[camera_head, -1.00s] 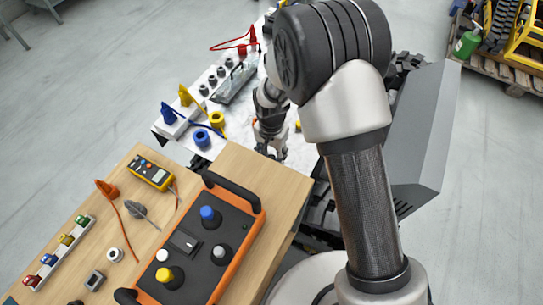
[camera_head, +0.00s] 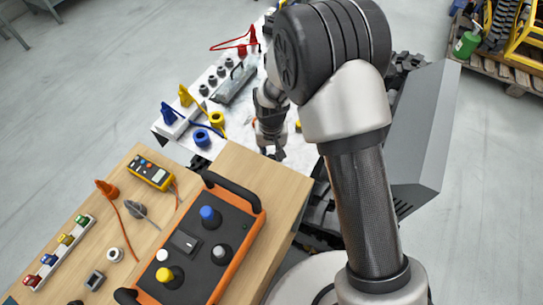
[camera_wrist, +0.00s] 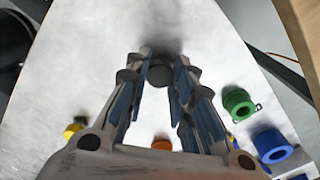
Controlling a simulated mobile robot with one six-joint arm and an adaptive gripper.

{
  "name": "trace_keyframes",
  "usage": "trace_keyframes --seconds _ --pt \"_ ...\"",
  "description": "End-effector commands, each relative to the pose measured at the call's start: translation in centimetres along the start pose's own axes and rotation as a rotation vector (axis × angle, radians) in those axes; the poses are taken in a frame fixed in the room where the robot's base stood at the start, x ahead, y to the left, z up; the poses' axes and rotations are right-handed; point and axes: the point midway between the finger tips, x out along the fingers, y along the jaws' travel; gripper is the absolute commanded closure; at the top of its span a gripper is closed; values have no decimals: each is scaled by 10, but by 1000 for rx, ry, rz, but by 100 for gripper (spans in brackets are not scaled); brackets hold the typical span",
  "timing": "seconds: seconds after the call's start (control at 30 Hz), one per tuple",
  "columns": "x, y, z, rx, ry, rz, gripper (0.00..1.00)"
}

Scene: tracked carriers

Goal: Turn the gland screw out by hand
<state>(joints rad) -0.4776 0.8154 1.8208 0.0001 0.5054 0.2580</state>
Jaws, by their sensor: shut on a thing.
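My gripper (camera_head: 272,151) points down at the white table top in the head view, partly covered by my own arm. In the wrist view my gripper (camera_wrist: 161,76) has its fingertips closed around a small dark grey round piece, which I take to be the gland screw (camera_wrist: 160,74). The fingers touch it from both sides. Its lower part and what it sits in are hidden or blurred in dark shadow. In the head view the screw is hidden by the gripper.
On the white table (camera_head: 182,148) stand a blue ring (camera_head: 201,138), a yellow ring (camera_head: 217,119) and several dark grey pieces. A green ring (camera_wrist: 238,103) lies right of the fingers in the wrist view. An orange control box (camera_head: 257,228) stands on the wooden table in front.

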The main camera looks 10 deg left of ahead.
Motion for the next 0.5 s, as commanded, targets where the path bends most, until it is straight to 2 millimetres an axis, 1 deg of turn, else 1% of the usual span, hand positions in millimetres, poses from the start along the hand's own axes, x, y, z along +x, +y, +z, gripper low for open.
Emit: trace_keyframes --seconds 0.1,0.2,0.3,0.5 --pt "0 0 0 -171 0 0 94" --pt "0 0 0 -263 0 0 94" --pt "0 0 0 -298 0 0 94" --pt "0 0 0 -298 0 0 94"
